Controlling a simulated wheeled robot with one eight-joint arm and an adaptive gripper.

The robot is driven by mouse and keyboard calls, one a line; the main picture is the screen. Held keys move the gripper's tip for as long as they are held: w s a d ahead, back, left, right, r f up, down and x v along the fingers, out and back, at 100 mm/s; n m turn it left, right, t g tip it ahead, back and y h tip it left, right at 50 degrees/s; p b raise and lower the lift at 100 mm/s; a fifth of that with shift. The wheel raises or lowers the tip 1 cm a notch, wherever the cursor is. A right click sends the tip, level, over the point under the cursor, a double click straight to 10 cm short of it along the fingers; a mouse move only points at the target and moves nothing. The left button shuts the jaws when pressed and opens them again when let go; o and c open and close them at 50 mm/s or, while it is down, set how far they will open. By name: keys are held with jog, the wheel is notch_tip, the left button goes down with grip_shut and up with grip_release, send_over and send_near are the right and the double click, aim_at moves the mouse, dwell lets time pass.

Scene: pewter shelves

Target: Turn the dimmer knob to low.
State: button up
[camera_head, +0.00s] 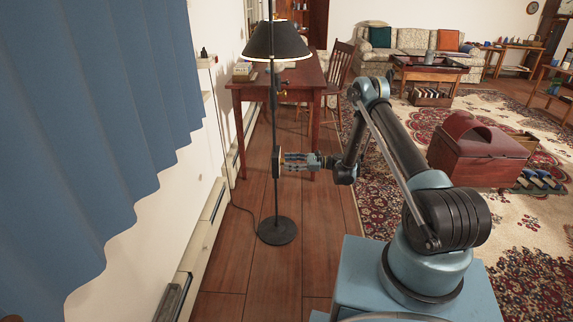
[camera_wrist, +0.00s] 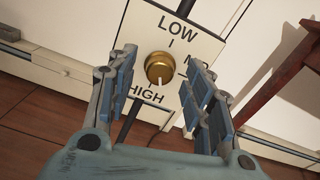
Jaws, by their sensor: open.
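The dimmer knob (camera_wrist: 159,67) is a round brass knob on a pale plate (camera_wrist: 205,45) marked LOW at the top, a partly covered label at the right and HIGH below. Its white pointer mark is at the lower side, toward HIGH. My gripper (camera_wrist: 157,75) is open, with one finger to the left and one to the right of the knob in the wrist view. I cannot tell whether they touch it. In the head view my gripper (camera_head: 287,161) reaches left to the plate on the pole of the black floor lamp (camera_head: 273,42); the knob's face is hidden there.
The lamp's round base (camera_head: 277,231) stands on the wood floor. A red-brown desk (camera_head: 300,75) and a wooden chair (camera_head: 338,70) are behind it. A blue curtain (camera_head: 90,110) hangs at the left. A wooden chest (camera_head: 478,150) stands on the rug at the right.

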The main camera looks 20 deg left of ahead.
jog(key=shift+x, duration=0.85)
jog(key=c, duration=1)
jog(key=shift+c, duration=0.2)
